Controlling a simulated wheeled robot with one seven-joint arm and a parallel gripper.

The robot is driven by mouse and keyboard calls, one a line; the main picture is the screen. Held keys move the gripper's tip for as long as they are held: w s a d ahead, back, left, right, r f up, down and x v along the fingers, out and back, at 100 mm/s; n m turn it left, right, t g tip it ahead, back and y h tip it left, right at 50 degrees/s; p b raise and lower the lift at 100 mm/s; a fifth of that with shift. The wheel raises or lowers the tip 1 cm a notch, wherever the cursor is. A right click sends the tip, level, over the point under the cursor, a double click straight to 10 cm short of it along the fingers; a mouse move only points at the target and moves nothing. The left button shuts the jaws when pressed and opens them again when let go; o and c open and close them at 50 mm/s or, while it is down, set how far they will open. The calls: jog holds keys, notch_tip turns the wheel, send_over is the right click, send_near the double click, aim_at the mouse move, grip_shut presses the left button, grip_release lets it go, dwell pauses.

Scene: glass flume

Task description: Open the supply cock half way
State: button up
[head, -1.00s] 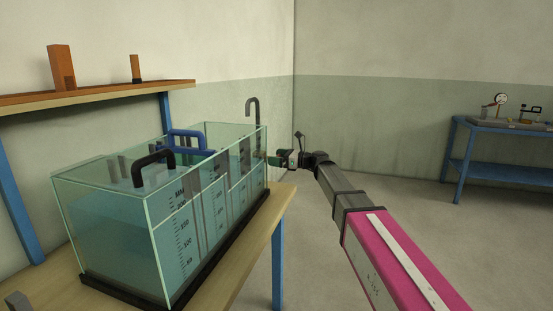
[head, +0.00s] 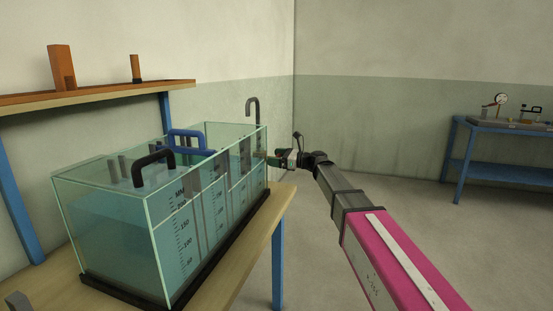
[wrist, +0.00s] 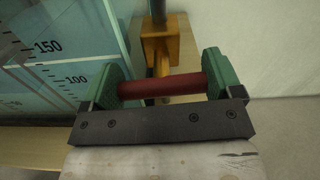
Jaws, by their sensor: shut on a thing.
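The supply cock has a brass-coloured body (wrist: 160,48) on a dark upright pipe, with a red handle (wrist: 190,86) in front of it. In the wrist view the red handle lies crosswise, nearly level, between the green pads of my gripper (wrist: 166,84). The pads touch its two ends, and my gripper is shut on it. In the head view my gripper (head: 286,158) is at the far right end of the glass flume (head: 180,215). There the cock is small and mostly hidden, and its opening angle cannot be read.
The flume stands on a wooden bench (head: 262,222) with blue legs. A black handle (head: 153,161) and a blue handle (head: 186,136) stand on its top. A wooden shelf (head: 100,93) is behind. A blue table (head: 500,172) with a gauge stands far right. The floor between is clear.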

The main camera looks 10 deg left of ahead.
jog(key=n, duration=0.4)
jog(key=shift+s, duration=0.15)
jog(key=shift+s+f+n, duration=0.15)
jog(key=shift+n, duration=1.65)
jog(key=o, duration=0.7)
jog(key=shift+o, duration=0.2)
jog(key=d, duration=1)
jog(key=shift+s+d, duration=0.4)
